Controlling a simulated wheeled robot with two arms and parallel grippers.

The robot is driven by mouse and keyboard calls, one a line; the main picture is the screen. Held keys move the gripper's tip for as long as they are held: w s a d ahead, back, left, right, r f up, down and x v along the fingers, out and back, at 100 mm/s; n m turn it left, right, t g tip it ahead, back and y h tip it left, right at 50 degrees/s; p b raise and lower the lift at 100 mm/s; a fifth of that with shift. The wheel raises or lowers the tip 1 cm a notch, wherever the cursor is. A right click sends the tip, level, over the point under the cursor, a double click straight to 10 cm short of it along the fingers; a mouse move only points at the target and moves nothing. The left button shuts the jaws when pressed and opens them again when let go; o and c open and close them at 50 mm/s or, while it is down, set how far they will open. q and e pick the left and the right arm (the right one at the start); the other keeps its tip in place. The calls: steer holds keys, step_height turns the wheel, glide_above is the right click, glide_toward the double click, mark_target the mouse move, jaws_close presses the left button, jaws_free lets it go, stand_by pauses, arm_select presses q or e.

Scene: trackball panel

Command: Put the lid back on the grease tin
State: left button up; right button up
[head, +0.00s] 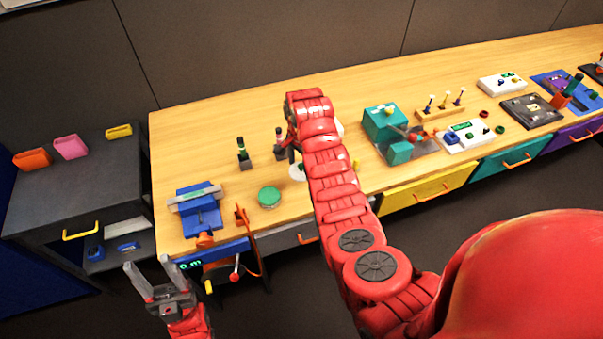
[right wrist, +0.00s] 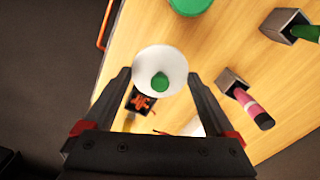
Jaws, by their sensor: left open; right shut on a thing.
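A white round lid with a green knob (right wrist: 160,82) is between the fingers of my right gripper (right wrist: 160,74), which is shut on it across its rim. In the head view the white lid (head: 296,172) shows beside my right arm, partly hidden by it. A round, low tin with a green top (head: 269,196) stands on the table in front and to the left of the lid; it looks like the grease tin. Its edge also shows at the top of the right wrist view (right wrist: 190,5). My left gripper (head: 148,263) is open and empty, off the table's front left corner.
Two upright handles in metal blocks stand behind the tin, one at the left (head: 243,153) and one by my right gripper (head: 279,145). A blue vise (head: 198,208) is left of the tin. A teal box (head: 384,124) and panels stand further right.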

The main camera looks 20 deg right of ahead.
mark_target(269, 196)
steer(key=s+a+n+p, duration=0.1)
steer(key=a+n+p, duration=0.2)
steer(key=a+n, duration=0.3)
steer(key=a, duration=0.5)
steer(key=shift+r+p, duration=0.25)
steer(key=shift+p, duration=0.15)
steer(key=shift+s+f+b, duration=0.1)
steer(key=shift+f+b, duration=0.2)
steer(key=shift+f, duration=0.75)
steer(key=shift+f+b, duration=1.1)
steer(key=shift+f, duration=1.05)
steer(key=shift+r+b, duration=0.1)
steer(key=shift+b, duration=0.25)
steer(key=shift+f+b, duration=0.2)
steer(key=shift+b, duration=0.3)
steer(key=o, duration=1)
